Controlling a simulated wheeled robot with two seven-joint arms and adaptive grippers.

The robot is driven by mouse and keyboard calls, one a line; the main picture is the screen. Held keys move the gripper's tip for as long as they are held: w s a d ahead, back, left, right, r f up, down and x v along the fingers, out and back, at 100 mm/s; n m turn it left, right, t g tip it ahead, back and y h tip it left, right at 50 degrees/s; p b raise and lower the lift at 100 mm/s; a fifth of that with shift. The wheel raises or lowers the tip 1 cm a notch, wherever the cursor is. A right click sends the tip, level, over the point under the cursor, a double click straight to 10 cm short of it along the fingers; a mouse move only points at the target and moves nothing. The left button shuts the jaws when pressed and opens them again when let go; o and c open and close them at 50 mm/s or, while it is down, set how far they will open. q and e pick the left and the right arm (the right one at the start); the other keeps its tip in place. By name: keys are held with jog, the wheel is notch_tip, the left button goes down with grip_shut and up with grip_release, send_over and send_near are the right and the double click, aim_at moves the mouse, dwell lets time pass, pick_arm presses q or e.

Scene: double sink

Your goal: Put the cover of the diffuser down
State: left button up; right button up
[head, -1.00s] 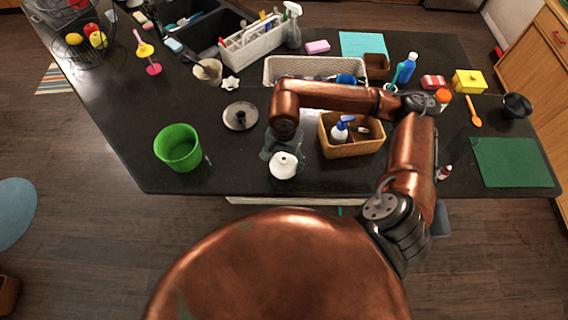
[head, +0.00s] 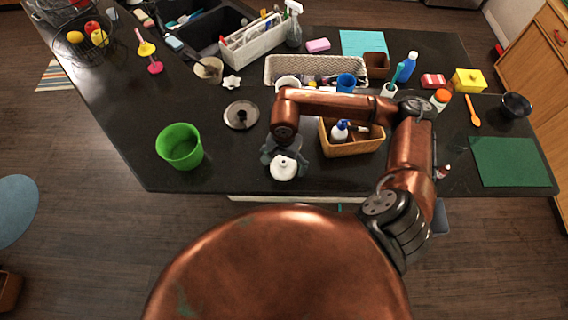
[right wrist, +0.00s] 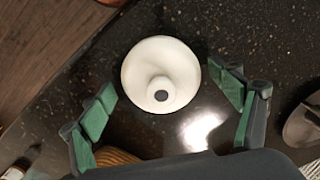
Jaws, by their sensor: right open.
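The diffuser cover, a white rounded piece with a small nozzle on top (head: 283,168), stands upright near the front edge of the black counter. It also shows in the right wrist view (right wrist: 160,75), with a dark hole in the nozzle. My right gripper (head: 284,158) is open around it, its green-padded fingers to either side. In the right wrist view (right wrist: 172,105) there are gaps between the cover and both fingers. What lies under the cover is hidden. My left gripper is not in view.
A green cup (head: 180,148) and a grey disc with a knob (head: 241,115) stand to the left. A wicker basket with a spray bottle (head: 352,149) is close on the right. A long white basket (head: 272,70) stands behind. The counter left of the cover is clear.

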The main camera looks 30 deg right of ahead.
aim_at(284, 161)
jog(key=shift+r, duration=0.1)
jog(key=shift+r+p, duration=0.2)
jog(key=shift+p, duration=0.1)
notch_tip(284, 161, up, 10)
jog(key=b, duration=0.3)
jog(key=shift+r+b, duration=0.2)
jog(key=shift+b, duration=0.2)
jog(key=shift+r, duration=0.7)
